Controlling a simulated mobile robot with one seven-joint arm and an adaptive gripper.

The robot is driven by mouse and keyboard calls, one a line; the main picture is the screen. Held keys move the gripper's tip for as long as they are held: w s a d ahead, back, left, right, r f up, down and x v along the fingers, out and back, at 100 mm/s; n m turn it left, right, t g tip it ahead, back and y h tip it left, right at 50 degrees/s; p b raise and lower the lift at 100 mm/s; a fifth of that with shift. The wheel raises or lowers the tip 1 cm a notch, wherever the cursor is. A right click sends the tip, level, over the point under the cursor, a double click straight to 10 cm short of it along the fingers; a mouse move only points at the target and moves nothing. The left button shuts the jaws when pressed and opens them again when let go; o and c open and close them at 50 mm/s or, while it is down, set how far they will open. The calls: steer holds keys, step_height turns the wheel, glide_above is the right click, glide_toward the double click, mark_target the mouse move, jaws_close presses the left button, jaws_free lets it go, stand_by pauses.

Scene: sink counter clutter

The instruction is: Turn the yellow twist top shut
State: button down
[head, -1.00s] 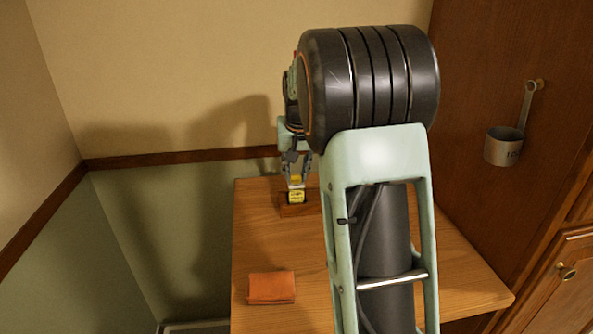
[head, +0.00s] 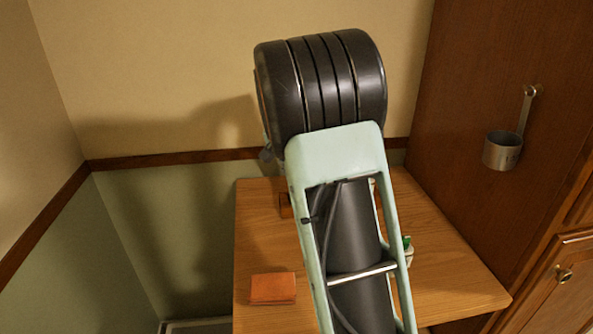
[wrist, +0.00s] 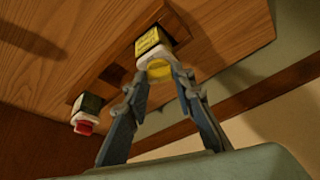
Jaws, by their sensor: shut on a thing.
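In the wrist view, the yellow twist top (wrist: 159,69) sits on a small bottle with a white shoulder and a yellow label (wrist: 151,42). The bottle stands at a wooden block (wrist: 118,77) on the table. My gripper (wrist: 162,70) is shut on the twist top, with one finger on each side of it. How far the top is turned cannot be told. In the head view my arm hides the gripper, bottle and top; only an edge of the wooden block (head: 285,206) shows.
A second bottle with a red cap (wrist: 83,127) stands apart in the wrist view. A green-topped item (head: 407,243) shows beside my arm. A metal cup (head: 502,151) hangs on the right.

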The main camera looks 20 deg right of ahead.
steer(key=shift+w+a+r+m+g+h+p, duration=0.1)
steer(key=shift+m+g+h+p, duration=0.2)
steer(key=shift+m+p, duration=0.55)
steer(key=shift+w+a+m+g+h+p, duration=0.15)
steer(key=shift+m+g+h+p, duration=0.15)
steer(key=shift+m, duration=1.05)
steer(key=shift+w+d+r+m+g+h+p, duration=0.15)
steer(key=shift+m+g+p, duration=0.35)
steer(key=shift+m, duration=0.6)
steer(key=shift+f+m+g+p, duration=0.15)
steer(key=shift+m+g+p, duration=0.45)
steer(key=shift+m+p, duration=1.05)
steer(key=shift+w+m+g+p, duration=0.15)
steer(key=shift+m+g+p, duration=0.5)
steer(key=shift+m, duration=0.7)
steer(key=shift+a, duration=0.1)
steer(key=c, duration=1.6)
jaws_free()
steer(key=v, duration=1.2)
